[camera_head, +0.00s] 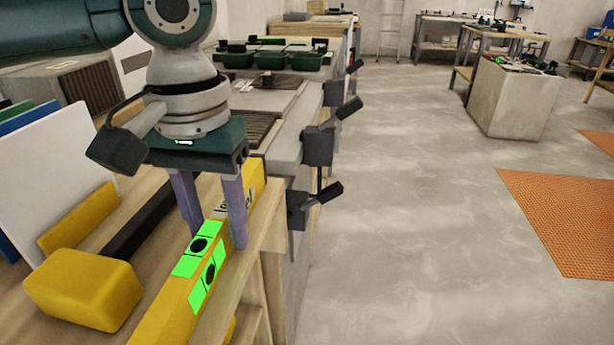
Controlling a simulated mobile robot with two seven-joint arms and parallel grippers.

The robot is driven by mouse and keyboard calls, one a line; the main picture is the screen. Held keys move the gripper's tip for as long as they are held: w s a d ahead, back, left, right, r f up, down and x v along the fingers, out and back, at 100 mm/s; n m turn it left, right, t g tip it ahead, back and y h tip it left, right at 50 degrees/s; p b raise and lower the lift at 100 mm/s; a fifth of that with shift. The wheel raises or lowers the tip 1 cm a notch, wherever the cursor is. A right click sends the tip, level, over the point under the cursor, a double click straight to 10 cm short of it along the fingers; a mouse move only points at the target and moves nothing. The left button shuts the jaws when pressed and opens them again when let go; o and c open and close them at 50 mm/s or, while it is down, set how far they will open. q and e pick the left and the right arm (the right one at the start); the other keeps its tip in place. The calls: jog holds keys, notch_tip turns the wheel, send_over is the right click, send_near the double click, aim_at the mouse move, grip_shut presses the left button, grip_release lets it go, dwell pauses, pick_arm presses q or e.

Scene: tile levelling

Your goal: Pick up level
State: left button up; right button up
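The level (175,312) is a long yellow bar with bright green vial windows. It lies lengthwise along the right edge of the wooden bench, its near end cut off by the bottom of the view. My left gripper (218,240) points down over the level from above. Its two purple fingers stand well apart, one at the level's left side and one in front of its right side. I cannot tell whether the fingers touch the level. The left gripper hides part of the level's middle. My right gripper is not in view.
A yellow block (84,290) with a dark bar (145,222) lies left of the level. White and blue panels (50,170) lean at the left. Dark clamps (318,146) stick out from the bench side beyond. Open concrete floor (420,230) lies to the right.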

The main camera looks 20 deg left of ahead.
pick_arm(q)
grip_shut()
dwell(1.1)
